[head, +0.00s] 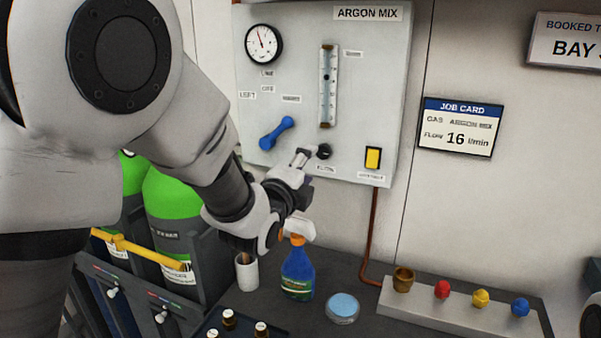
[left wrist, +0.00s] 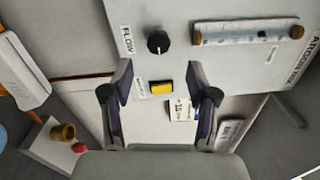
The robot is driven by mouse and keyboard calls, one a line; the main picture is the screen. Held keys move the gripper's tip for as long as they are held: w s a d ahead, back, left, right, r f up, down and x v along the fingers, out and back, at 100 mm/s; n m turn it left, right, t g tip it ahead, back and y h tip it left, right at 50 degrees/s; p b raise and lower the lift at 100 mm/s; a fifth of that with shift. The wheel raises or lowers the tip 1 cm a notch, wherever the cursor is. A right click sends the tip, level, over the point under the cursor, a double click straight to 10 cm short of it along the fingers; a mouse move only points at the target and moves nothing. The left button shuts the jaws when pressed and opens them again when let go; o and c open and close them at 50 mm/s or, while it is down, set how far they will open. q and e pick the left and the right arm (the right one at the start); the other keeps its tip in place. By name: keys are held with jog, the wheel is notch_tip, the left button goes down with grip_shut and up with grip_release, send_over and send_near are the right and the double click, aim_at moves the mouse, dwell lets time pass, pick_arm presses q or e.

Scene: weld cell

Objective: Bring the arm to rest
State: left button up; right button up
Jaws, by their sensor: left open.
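My left arm (head: 165,125) comes in from the left and reaches across to the gas panel (head: 390,90). My left gripper (head: 305,160) is in front of the lower part of the panel, close to the black flow knob (head: 324,151). In the left wrist view the left gripper (left wrist: 168,88) is open, with nothing between its fingers. There the black knob (left wrist: 158,42) lies beyond the fingertips, and the yellow switch (left wrist: 162,88) shows between the fingers. Whether a finger touches the panel cannot be told. My right gripper is out of view.
A blue lever (head: 276,133), a gauge (head: 264,43) and a flow tube (head: 327,85) are on the panel. Green cylinders (head: 172,215) stand at left.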

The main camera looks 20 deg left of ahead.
pick_arm(q)
jog(key=s, duration=0.3)
jog(key=shift+s, duration=0.2)
